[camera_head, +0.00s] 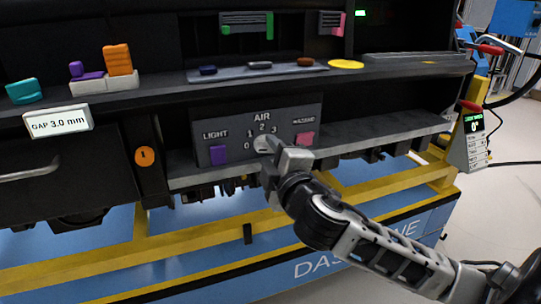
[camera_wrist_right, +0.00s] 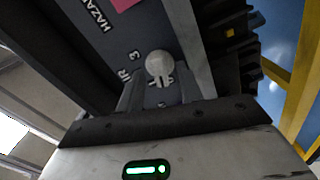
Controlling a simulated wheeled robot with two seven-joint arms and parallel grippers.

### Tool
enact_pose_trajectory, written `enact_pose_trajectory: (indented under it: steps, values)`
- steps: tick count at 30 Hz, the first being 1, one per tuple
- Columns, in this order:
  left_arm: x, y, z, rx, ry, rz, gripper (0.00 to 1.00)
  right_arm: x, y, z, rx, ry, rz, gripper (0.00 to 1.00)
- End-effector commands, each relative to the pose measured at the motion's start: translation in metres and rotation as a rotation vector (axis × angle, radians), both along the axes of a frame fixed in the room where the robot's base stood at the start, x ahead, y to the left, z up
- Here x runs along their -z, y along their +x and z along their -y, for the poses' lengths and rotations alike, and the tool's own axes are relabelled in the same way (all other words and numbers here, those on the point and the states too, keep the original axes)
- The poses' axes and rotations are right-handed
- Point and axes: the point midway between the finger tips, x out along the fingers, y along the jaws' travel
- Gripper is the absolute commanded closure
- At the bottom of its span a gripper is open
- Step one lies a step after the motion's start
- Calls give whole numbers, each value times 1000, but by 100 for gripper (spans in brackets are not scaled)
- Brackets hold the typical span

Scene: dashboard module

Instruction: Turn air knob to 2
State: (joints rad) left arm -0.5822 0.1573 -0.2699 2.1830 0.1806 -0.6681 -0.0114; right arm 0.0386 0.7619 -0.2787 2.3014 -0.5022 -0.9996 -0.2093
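The air knob (camera_head: 263,144) is a small pale round knob on a grey panel (camera_head: 290,110), below the word AIR and the numbers 0, 1, 2 and 3. My right gripper (camera_head: 274,146) is at the knob from the right and partly covers it. In the right wrist view, the knob (camera_wrist_right: 158,64) shows just beyond and between the two fingertips of my right gripper (camera_wrist_right: 159,88), which stand apart. I cannot tell whether they touch it. I cannot tell which number the knob points to. My left gripper is not in view.
A purple light switch (camera_head: 218,155) is left of the knob and a pink hazard button (camera_head: 305,139) is right of it. A shelf (camera_head: 400,69) runs above the panel. An orange round button (camera_head: 145,156) is farther left. A yellow rail (camera_head: 80,260) runs below.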

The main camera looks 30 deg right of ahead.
Motion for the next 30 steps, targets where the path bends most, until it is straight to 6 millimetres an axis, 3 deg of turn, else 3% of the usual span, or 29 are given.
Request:
enact_pose_trajectory:
  steps: [11, 15, 30]
  values:
    - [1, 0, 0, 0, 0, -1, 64, 0, 6, 1, 0, 1, 0, 64]
    - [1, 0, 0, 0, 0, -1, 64, 0, 5, 1, 0, 0, 0, 100]
    - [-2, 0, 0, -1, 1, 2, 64, 0, 5, 1, 1, 92, 20, 100]
